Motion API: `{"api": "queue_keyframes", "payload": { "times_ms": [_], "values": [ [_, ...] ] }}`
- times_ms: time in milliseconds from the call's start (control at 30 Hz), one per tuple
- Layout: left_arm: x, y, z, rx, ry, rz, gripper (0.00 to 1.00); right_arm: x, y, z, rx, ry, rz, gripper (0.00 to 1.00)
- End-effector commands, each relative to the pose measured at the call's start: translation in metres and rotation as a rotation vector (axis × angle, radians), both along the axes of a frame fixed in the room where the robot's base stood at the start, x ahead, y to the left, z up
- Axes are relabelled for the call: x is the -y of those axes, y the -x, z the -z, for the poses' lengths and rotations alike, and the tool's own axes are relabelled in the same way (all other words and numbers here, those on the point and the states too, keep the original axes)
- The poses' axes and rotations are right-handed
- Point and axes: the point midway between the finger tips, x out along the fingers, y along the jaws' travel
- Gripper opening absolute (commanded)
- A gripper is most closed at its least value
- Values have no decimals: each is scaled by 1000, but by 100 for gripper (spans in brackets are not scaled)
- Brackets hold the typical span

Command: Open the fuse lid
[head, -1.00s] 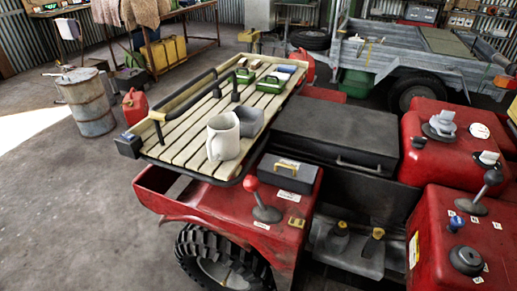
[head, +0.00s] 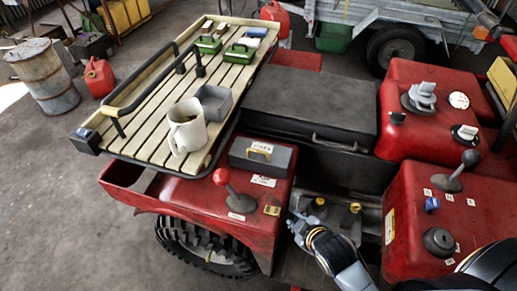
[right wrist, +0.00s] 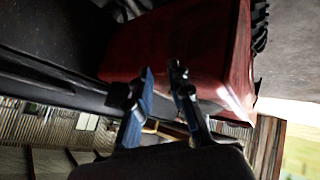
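A dark grey lid with a yellow handle (head: 262,153), which I take to be the fuse lid, lies flat and closed on the red body just behind the red-knobbed lever. White labels are on and below it, too small to read surely. My right gripper (head: 300,222) is low and to the right of the lid, apart from it, over the dark recess with brass-topped fittings. In the right wrist view its two fingers (right wrist: 162,72) stand apart with nothing between them. A red body panel (right wrist: 185,50) shows beyond them. My left gripper is not in view.
The red-knobbed lever (head: 232,190) stands just in front of the lid. A slatted rack (head: 150,135) with a white mug (head: 187,128) and grey cup (head: 214,102) is behind left. A black case (head: 310,105) lies behind right. Red control panels (head: 430,220) rise at the right.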

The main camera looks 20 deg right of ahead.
Motion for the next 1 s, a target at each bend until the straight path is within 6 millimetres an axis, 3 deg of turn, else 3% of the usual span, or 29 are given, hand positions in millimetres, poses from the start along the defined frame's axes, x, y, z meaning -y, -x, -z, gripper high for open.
{"api": "queue_keyframes", "payload": {
  "times_ms": [33, 300, 533, 767, 1000],
  "values": [
    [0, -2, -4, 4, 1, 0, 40, 0, -7, -25, 56, 32, -33, 20],
    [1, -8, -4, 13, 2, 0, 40, -3, -48, -52, 332, 262, -253, 20],
    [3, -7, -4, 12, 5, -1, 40, -14, -70, -82, 583, 491, -428, 20],
    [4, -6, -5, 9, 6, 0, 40, -21, -80, -94, 700, 602, -501, 20],
    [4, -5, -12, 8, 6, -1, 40, -29, -118, -92, 706, 602, -499, 20]
  ]
}}
